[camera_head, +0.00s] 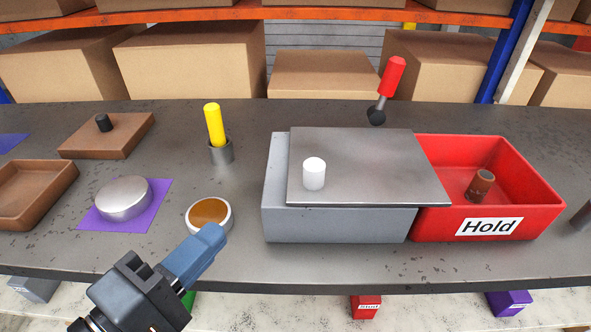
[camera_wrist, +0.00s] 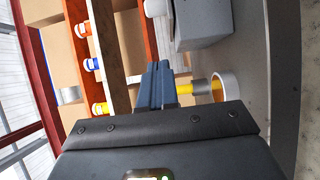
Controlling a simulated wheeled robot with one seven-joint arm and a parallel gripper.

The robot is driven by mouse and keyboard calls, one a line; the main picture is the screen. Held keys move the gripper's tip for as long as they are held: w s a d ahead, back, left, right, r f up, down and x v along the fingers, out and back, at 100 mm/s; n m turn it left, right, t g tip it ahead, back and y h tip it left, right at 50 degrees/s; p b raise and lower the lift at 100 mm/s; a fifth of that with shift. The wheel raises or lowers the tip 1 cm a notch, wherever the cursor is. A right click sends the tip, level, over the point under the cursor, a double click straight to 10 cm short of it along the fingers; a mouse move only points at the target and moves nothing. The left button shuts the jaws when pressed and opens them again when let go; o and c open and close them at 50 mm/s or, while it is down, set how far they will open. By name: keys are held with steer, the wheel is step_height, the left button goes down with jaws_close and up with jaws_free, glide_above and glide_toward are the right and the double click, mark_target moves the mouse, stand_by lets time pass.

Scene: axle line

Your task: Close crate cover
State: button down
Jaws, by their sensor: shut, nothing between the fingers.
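The crate cover (camera_head: 375,165) is a flat dark metal plate with a white knob (camera_head: 314,173) near its left front. It lies over the grey crate (camera_head: 335,225), shifted to the right, so its right end overlaps the left part of the red crate (camera_head: 520,185). A strip at the grey crate's left side is uncovered. My gripper (camera_head: 212,238) is shut and empty, left of the grey crate and by the small bowl. In the wrist view the shut fingers (camera_wrist: 165,85) show below the grey crate (camera_wrist: 205,25); the white knob (camera_wrist: 155,8) is at the top edge.
A white-rimmed bowl (camera_head: 209,216) with brown contents is close to my fingers. A yellow-handled tool stands in a grey holder (camera_head: 221,152). A silver round lid (camera_head: 123,198) sits on a purple mat (camera_head: 155,205). A red-knobbed lever (camera_head: 392,77) stands behind the crates; a brown cylinder (camera_head: 481,184) is in the red crate.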

mark_target(287, 198)
steer(key=p+x, duration=0.1)
steer(key=x, duration=0.3)
steer(key=d+x, duration=0.1)
steer(key=x, duration=0.3)
steer(key=s+p+x, duration=0.1)
steer(key=x, duration=0.3)
steer(key=shift+d+r+p, duration=0.15)
steer(key=shift+d+p, duration=0.15)
steer(key=shift+d, duration=0.1)
steer(key=shift+w+d, duration=0.2)
steer(key=shift+d, duration=0.4)
